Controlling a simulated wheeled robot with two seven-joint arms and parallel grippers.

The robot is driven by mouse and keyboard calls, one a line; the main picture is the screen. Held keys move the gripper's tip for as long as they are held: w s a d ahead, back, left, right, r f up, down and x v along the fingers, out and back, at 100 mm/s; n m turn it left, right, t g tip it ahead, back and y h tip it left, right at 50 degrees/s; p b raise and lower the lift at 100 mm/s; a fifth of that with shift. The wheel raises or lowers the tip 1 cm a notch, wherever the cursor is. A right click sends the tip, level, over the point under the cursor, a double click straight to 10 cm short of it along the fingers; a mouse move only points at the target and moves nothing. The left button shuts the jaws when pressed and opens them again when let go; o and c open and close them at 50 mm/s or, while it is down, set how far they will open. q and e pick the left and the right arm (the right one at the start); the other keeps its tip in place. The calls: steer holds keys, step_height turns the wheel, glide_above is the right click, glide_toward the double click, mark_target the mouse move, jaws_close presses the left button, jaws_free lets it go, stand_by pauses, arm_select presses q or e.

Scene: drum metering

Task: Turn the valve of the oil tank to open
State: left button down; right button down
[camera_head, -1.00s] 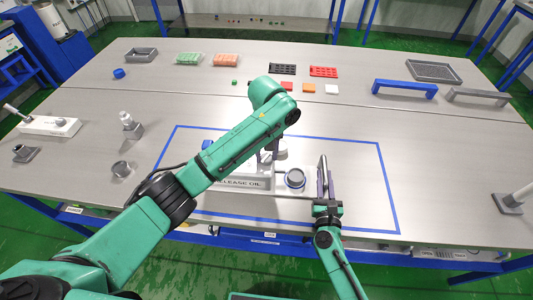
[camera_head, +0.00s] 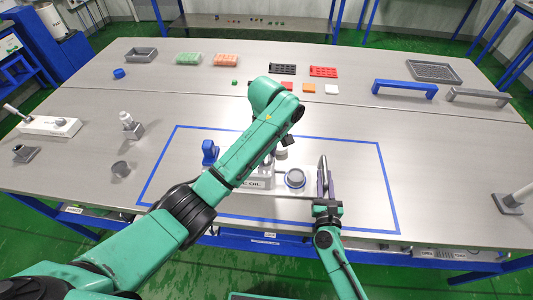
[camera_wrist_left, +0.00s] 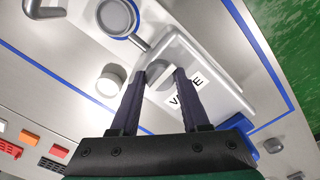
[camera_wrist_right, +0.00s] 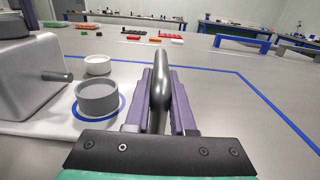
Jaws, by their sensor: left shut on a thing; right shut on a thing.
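The pale oil tank (camera_head: 262,183) stands inside the blue outline, partly hidden under my left arm. Its VALVE label (camera_wrist_left: 183,97) shows in the left wrist view. My right gripper (camera_wrist_right: 160,80) is shut on an upright dark grey rounded handle (camera_wrist_right: 159,92), right of the tank. The tank's spout (camera_wrist_right: 56,76) points toward a grey cup (camera_wrist_right: 97,100) on a blue ring.
A white round cup (camera_wrist_right: 97,66) stands behind the grey cup. A blue part (camera_head: 209,151) is at the tank's left. A blue bar handle (camera_head: 405,88) and several coloured trays lie farther back.

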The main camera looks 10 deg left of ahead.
mark_target(266, 156)
arm_select(q)
steer(key=shift+r, duration=0.1)
arm_select(e)
steer(key=shift+f, duration=0.1)
arm_select(q)
steer(key=shift+c, duration=1.9)
jaws_free()
steer(key=r, duration=0.4)
steer(key=shift+w+r, duration=0.1)
steer(key=shift+w, duration=0.2)
steer(key=shift+s+a+r, duration=0.15)
steer(key=shift+r, duration=0.15)
step_height(266, 156, up, 7)
steer(key=shift+s, duration=0.15)
arm_select(e)
steer(key=c, duration=0.7)
jaws_free()
